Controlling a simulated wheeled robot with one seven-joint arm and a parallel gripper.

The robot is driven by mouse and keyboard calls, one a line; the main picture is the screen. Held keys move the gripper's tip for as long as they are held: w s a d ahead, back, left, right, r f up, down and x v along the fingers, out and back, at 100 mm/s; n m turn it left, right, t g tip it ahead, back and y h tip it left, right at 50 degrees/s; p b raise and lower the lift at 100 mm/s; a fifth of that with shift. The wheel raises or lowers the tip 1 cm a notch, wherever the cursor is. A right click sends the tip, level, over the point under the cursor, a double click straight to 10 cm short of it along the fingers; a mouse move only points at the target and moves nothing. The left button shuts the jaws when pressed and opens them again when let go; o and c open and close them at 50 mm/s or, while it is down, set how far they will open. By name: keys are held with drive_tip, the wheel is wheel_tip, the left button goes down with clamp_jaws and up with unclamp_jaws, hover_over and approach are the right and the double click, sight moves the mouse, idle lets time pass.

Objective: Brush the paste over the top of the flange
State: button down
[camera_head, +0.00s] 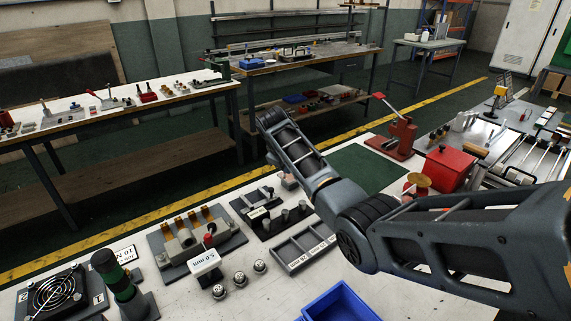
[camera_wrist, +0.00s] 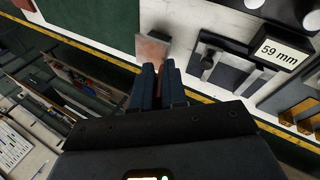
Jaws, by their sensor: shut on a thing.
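My gripper (camera_wrist: 160,82) is shut on a thin reddish-brown piece (camera_wrist: 167,67), probably the brush handle, of which only a little shows between the fingers. Just beyond the fingertips in the wrist view is a pale pinkish block (camera_wrist: 152,48) on the white bench top. It shows in the head view as a small patch (camera_head: 290,183) beside my arm. I cannot tell whether it is the flange or part of the held thing, or whether they touch. The gripper is hidden in the head view. I cannot make out the paste for certain.
A black fixture labelled 59 mm (camera_wrist: 283,50) stands close to the right in the wrist view. A grey compartment tray (camera_head: 290,262), copper-post fixture (camera_head: 180,240), blue bin (camera_head: 342,304) and red box (camera_head: 446,168) share the bench. The green mat (camera_head: 362,168) looks clear.

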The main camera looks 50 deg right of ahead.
drive_tip(key=shift+s+d+p, duration=0.65)
drive_tip(key=shift+s+d, duration=0.75)
drive_tip(key=shift+d, duration=1.75)
drive_tip(key=w+a, duration=0.1)
drive_tip(key=a, duration=0.6)
drive_tip(key=shift+w, duration=0.4)
drive_tip(key=shift+r, duration=0.1)
drive_tip(key=shift+r, duration=2.9)
